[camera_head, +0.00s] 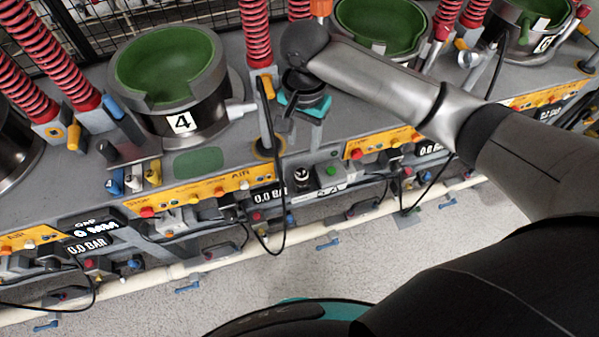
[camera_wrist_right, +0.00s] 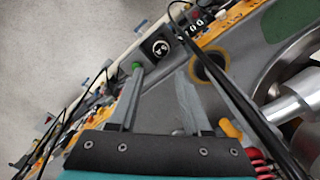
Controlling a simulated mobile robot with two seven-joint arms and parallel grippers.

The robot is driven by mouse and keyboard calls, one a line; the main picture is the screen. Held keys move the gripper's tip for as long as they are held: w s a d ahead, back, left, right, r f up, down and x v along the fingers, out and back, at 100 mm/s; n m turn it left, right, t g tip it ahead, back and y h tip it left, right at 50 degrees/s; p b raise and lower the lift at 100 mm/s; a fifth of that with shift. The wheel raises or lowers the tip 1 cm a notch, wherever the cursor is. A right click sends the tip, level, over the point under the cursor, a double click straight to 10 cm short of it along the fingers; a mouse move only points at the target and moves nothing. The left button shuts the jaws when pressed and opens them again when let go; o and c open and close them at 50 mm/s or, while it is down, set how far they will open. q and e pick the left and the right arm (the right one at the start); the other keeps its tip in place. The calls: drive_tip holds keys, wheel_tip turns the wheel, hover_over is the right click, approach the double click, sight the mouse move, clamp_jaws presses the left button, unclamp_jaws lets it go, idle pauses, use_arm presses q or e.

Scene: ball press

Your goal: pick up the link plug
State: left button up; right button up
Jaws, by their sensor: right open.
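I cannot single out the link plug with certainty. A black cable (camera_head: 276,160) runs down the front of the bench beside the right gripper and loops below it. It also crosses the right wrist view (camera_wrist_right: 245,105), to the right of the fingers. A small round metal-topped fitting (camera_head: 303,176) sits on the bench near its front edge, and a round light-ringed fitting shows ahead of the fingers (camera_wrist_right: 160,46). My right gripper (camera_head: 291,118) points down above the bench, right of pot 4. In the wrist view its two fingers (camera_wrist_right: 160,75) are apart with nothing between them.
Pot 4 (camera_head: 180,105), with a green bowl inside, stands left of the right gripper. A brass-ringed hole (camera_wrist_right: 210,68) lies right of the fingers. Red springs (camera_head: 257,38) rise behind. Yellow panels (camera_head: 190,191) and hanging cables crowd the front; pale floor (camera_head: 350,250) is open beyond.

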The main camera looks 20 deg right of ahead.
sight(302, 173)
wheel_tip(302, 173, down, 14)
drive_tip(key=shift+a+f+b, duration=0.1)
drive_tip(key=shift+a+b, duration=0.05)
drive_tip(key=shift+b, duration=0.8)
drive_tip(key=shift+c, duration=0.3)
clamp_jaws()
